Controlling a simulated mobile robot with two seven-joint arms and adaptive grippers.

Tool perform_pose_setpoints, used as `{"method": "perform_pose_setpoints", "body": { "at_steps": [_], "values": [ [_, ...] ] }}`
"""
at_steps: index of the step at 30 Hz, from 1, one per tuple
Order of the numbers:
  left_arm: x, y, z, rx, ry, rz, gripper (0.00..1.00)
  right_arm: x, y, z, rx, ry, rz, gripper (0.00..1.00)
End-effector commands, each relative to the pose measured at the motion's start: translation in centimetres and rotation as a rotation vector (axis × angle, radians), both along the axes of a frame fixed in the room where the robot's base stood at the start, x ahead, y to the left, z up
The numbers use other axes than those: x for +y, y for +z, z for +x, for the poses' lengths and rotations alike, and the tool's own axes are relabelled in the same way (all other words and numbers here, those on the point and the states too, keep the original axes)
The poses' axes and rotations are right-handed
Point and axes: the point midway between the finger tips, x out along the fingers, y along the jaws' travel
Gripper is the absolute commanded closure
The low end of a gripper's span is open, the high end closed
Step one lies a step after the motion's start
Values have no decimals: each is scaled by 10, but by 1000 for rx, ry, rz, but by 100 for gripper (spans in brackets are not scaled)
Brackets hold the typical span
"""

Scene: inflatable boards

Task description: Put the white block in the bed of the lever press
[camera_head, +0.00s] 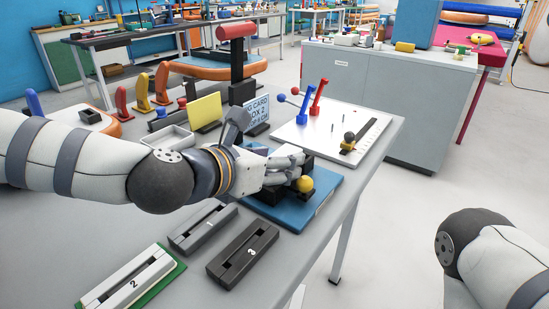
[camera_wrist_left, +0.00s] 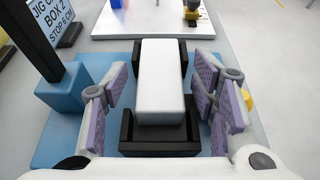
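The white block (camera_wrist_left: 161,78) lies lengthwise in the black bed (camera_wrist_left: 160,148) on the blue base (camera_wrist_left: 60,135) of what looks like the lever press. Black walls stand around its near and far ends. My left gripper (camera_wrist_left: 162,105) is over the bed, its purple-padded fingers on either side of the block with gaps, so it is open. In the head view my left gripper (camera_head: 290,168) hides the block and most of the bed; the blue base (camera_head: 322,187) shows beside it. A red-handled dark lever (camera_head: 237,32) stands upright behind. My right gripper is out of view.
A yellow ball (camera_head: 304,184) is close by the left fingers. Numbered slotted fixtures (camera_head: 243,255) lie in front. A white board (camera_head: 330,130) with small levers lies behind.

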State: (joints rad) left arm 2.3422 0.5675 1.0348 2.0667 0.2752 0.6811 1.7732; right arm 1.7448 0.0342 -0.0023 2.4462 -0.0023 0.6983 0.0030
Motion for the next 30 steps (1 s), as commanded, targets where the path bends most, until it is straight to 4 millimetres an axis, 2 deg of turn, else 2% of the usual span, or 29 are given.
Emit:
{"method": "perform_pose_setpoints", "body": {
  "at_steps": [8, 21, 25, 30],
  "values": [
    [2, 8, -3, -3, 0, 1, 47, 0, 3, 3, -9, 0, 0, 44],
    [55, 48, -75, -7, 2, -2, 47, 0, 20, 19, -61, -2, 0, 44],
    [63, 51, -87, -3, 1, -1, 47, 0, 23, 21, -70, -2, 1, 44],
    [65, 50, -90, 0, 0, 0, 47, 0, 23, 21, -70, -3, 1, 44]
  ]
}}
